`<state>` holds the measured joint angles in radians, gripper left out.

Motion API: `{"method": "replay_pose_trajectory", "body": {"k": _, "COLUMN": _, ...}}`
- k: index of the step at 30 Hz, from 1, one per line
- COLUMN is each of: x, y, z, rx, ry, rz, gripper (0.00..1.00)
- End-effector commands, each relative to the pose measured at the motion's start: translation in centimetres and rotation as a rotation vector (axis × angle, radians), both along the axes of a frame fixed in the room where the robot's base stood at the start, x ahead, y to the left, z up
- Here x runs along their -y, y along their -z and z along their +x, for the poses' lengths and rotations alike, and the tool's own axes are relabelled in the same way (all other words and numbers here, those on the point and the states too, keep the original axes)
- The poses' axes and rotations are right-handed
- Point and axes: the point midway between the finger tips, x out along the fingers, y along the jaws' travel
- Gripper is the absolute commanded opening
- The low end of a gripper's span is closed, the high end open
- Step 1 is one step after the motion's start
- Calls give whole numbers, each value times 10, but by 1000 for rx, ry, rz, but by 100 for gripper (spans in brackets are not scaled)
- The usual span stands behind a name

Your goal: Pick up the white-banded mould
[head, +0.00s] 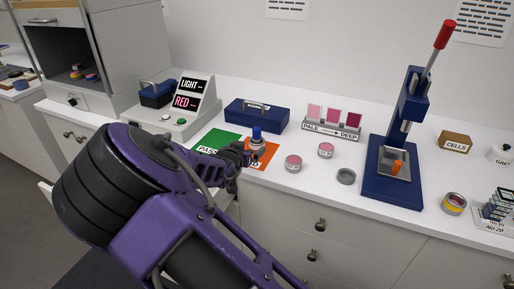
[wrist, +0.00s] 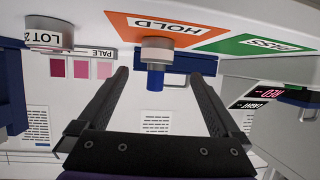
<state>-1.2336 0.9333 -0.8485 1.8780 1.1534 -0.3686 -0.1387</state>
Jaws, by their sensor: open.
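A small upright piece with a blue top and a pale, whitish band below it (head: 257,138) stands on the orange HOLD card (head: 266,158). It fits the white-banded mould best, though its band is small in the head view. In the upside-down wrist view it shows as a pale wide part with a blue end (wrist: 155,79), between my fingers. My gripper (wrist: 159,74) is open, its two fingers apart on either side of the piece, with gaps showing. In the head view my gripper (head: 236,165) is beside the piece and partly covers the card.
Two pink-topped tins (head: 293,163) (head: 326,150) and a grey ring (head: 346,176) stand to the right. A blue press (head: 392,185) stands beyond them. A blue box (head: 257,115) and the light tester (head: 190,108) stand behind. A green PASS card (head: 215,141) lies left.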

Motion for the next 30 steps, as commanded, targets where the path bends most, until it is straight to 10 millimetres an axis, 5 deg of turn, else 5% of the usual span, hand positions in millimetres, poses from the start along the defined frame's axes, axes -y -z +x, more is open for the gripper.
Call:
{"method": "replay_pose_trajectory", "body": {"k": 21, "x": 22, "y": 36, "z": 73, "rx": 0, "ry": -1, "rz": 0, "gripper": 100}}
{"method": "replay_pose_trajectory", "body": {"k": 30, "x": 23, "y": 37, "z": 76, "rx": -1, "ry": -1, "rz": 1, "gripper": 96}}
